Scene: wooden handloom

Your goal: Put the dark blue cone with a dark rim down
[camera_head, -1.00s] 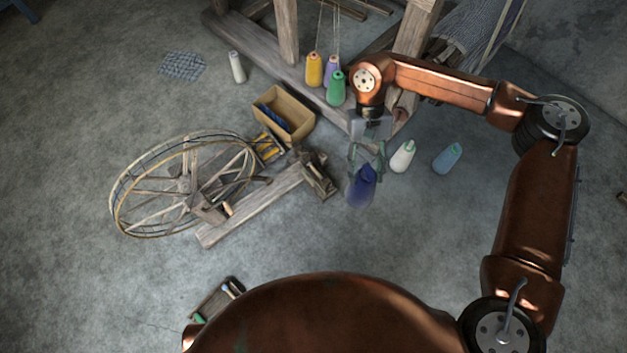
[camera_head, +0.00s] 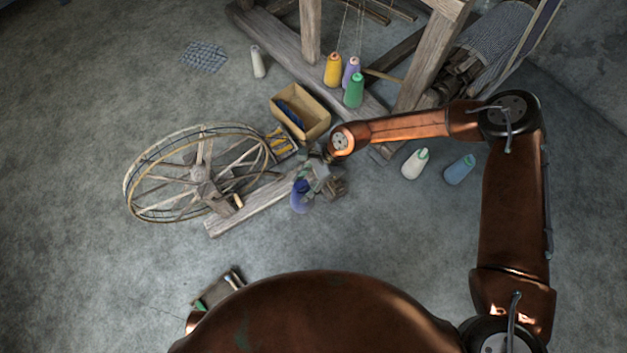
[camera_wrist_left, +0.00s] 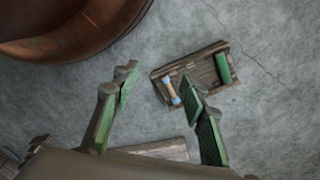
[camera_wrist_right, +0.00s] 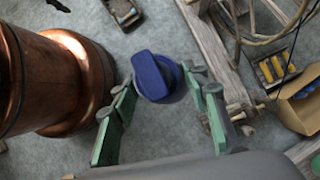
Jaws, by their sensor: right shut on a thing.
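The dark blue cone (camera_head: 300,198) is held in my right gripper (camera_head: 312,180), in front of the plank of the spinning wheel. In the right wrist view the cone (camera_wrist_right: 153,72) sits between the fingertips of my right gripper (camera_wrist_right: 157,80), seen from its dark blue top. Its lower part is hidden, and I cannot tell whether it touches the floor.
The spinning wheel (camera_head: 203,181) and its plank (camera_head: 255,208) lie left of the cone. A cardboard box (camera_head: 318,121) stands behind. White (camera_head: 413,165) and light blue (camera_head: 460,170) cones stand right. Yellow, purple and green cones stand by the loom (camera_head: 275,42).

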